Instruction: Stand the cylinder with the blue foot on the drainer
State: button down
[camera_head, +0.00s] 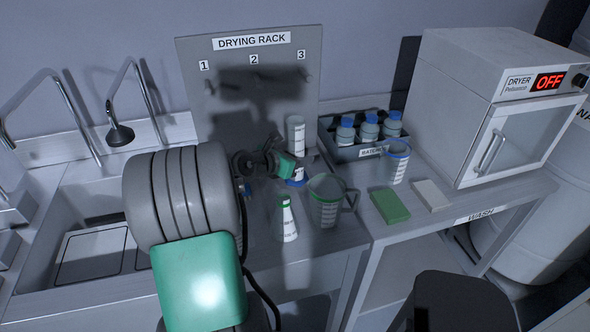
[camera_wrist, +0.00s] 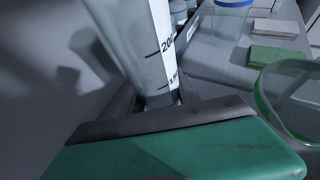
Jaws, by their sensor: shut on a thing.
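The tall clear cylinder (camera_head: 296,136) with the blue foot (camera_head: 296,183) is upright in front of the drying rack board. My gripper (camera_head: 284,166) is shut on the cylinder's lower part, and its green-padded jaw covers some of it. In the wrist view, the cylinder (camera_wrist: 143,42) rises above my gripper (camera_wrist: 165,108), with black graduation marks on its side. Its foot is hidden there. I cannot tell whether the foot touches the surface below. The drainer is not clearly distinguishable from the worktop; my arm hides part of that area.
A green-rimmed jug (camera_head: 327,205) and a green-topped flask (camera_head: 287,220) stand close in front of my gripper. A blue-rimmed jug (camera_head: 397,163), a bottle tray (camera_head: 343,151), a green sponge (camera_head: 390,206) and a dryer (camera_head: 485,105) are rightward. The sink (camera_head: 92,258) lies left.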

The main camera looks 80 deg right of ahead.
notch_tip(320, 180, down, 3)
jog(key=c, duration=0.9)
grip_release()
jog(key=shift+f, duration=0.1)
jog(key=shift+o, duration=0.2)
jog(key=shift+w+a+r, duration=0.15)
jog(key=shift+r, duration=0.05)
jog(key=v, duration=1.1)
jog(key=shift+a, duration=0.35)
